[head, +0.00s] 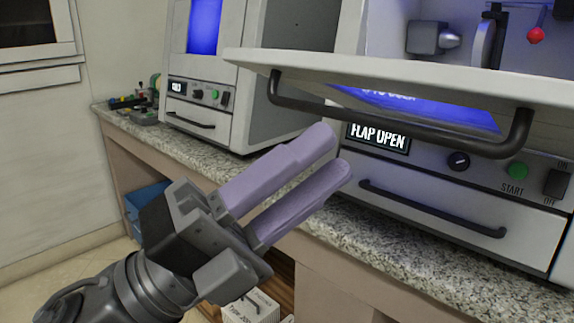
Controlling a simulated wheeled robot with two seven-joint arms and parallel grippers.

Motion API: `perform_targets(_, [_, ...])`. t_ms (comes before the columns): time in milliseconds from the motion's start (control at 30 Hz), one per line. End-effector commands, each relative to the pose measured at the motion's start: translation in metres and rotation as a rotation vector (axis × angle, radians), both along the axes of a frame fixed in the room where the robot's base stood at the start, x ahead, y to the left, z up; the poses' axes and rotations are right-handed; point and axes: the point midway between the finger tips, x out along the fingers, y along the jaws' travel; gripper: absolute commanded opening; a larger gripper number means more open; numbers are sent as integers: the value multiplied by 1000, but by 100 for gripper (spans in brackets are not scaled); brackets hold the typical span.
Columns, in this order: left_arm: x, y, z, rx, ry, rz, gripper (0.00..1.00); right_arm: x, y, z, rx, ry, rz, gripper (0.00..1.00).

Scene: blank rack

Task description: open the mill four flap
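The machine at the right has a white flap (440,85) with a dark bar handle (400,128). The flap is swung up and stands out from the front, with a blue panel (420,108) showing beneath it. A display (378,137) below it reads "FLAP OPEN". My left gripper (338,156), with two purple fingers, is in front of the machine, below and left of the handle and apart from it. A gap shows between its fingers, with nothing held. I see no number that marks this machine as mill four. My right gripper is out of view.
A second machine (212,112) with a blue window stands to the left on the same speckled counter (430,262). The machine's front has a lower drawer handle (430,210), a knob, a green start button (517,170) and a switch. Boxes (250,308) sit under the counter.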

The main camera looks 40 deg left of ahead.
Motion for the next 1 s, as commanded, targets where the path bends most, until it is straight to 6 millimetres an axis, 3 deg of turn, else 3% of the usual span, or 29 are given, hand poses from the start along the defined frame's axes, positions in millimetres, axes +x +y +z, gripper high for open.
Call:
perform_targets(267, [-19, 12, -16, -1, 2, 2, 31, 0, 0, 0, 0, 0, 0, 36])
perform_targets(1000, [-20, 12, -16, -1, 2, 1, 31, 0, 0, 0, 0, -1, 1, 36])
